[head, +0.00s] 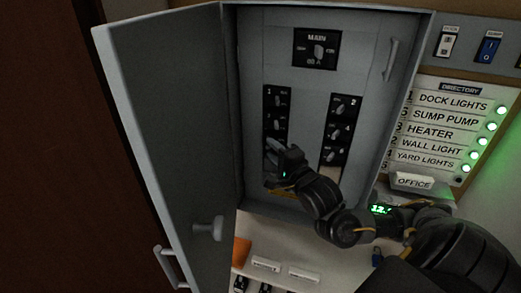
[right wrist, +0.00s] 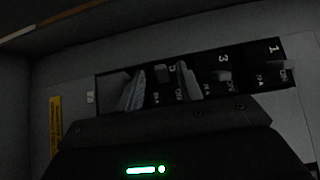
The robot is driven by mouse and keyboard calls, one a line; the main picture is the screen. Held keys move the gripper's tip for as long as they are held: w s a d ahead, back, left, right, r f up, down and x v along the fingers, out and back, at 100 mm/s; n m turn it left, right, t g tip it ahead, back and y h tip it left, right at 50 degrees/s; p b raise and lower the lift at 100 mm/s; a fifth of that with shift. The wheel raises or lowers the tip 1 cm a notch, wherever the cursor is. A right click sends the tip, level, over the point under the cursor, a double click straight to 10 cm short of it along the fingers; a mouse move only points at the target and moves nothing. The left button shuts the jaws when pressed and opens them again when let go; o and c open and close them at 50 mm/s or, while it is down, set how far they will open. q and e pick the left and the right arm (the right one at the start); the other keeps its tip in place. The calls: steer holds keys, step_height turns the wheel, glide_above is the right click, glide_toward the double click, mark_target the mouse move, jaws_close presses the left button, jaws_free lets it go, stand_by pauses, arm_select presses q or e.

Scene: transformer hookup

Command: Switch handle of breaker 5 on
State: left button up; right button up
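The grey breaker panel (head: 298,84) has a left breaker column (head: 276,108) with handles 1 and 3 showing. Breaker 5, below them, is hidden in the head view behind my right gripper (head: 278,160). In the right wrist view, the two fingers of my right gripper (right wrist: 160,88) stand apart against the column. The small handle of breaker 5 (right wrist: 160,73) shows dimly in the gap between them. I cannot tell whether either finger touches it, nor which way it is set. My left gripper is not in view.
The panel door (head: 165,130) stands open at left. The MAIN breaker (head: 317,49) is above, the right breaker column (head: 339,130) beside. The directory (head: 449,125) shows several green lights; the lamp by OFFICE (head: 458,180) looks dark. A shelf with labels (head: 285,268) lies below.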

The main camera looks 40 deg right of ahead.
steer(key=shift+w, duration=0.25)
steer(key=shift+c, duration=0.5)
